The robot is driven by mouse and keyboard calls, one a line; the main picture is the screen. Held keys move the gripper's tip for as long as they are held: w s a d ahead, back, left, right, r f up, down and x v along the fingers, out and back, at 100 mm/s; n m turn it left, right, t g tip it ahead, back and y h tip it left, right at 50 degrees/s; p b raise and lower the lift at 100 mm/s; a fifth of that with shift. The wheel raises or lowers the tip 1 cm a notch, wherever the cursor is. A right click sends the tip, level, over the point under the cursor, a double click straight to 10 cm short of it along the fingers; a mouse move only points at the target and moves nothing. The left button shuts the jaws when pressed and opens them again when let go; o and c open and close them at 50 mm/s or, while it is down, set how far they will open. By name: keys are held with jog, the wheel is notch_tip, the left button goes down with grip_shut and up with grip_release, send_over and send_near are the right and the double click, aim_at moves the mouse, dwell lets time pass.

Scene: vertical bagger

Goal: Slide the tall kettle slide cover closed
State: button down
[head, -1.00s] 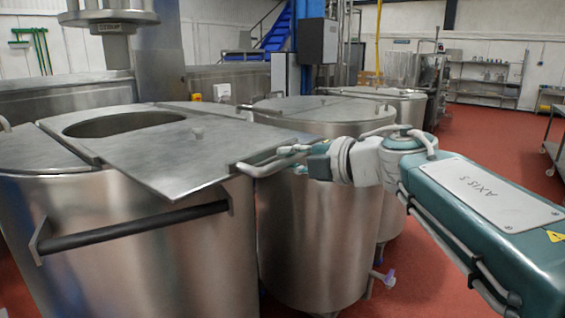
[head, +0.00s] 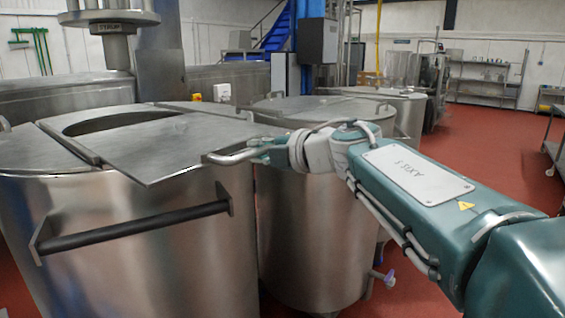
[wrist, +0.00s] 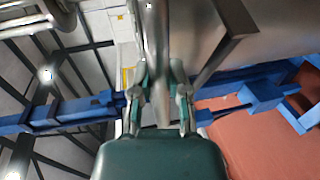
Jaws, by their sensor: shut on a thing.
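The tall kettle (head: 130,240) is a large steel vessel at the left of the head view. Its slide cover (head: 165,145) is a flat grey plate that lies over part of the round top opening (head: 105,123). A dark crescent of the opening still shows at the far left. The cover's bent bar handle (head: 232,158) sticks out at its right end. My gripper (head: 258,150) is shut on this handle, at the cover's right. In the wrist view, the gripper's fingers (wrist: 160,98) close on both sides of the metal bar (wrist: 158,60).
A dark horizontal rail (head: 135,228) runs along the kettle's front. A second kettle (head: 310,235) stands close on the right, under my arm. A steel column (head: 158,60) rises behind the opening. Red floor at the right is mostly clear.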

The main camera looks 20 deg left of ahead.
aim_at(218, 143)
jog(key=shift+x, duration=1.05)
jog(key=shift+r+x, duration=0.2)
jog(key=shift+x, duration=1.05)
jog(key=shift+r+x, duration=0.2)
jog(key=shift+x, duration=1.1)
jog(key=shift+w, duration=0.1)
jog(key=shift+r+x, duration=0.2)
jog(key=shift+x, duration=0.65)
jog(key=shift+r+x, duration=0.15)
jog(key=shift+x, duration=0.65)
jog(key=shift+r+x, duration=0.2)
jog(key=shift+x, duration=0.65)
jog(key=shift+a, duration=0.1)
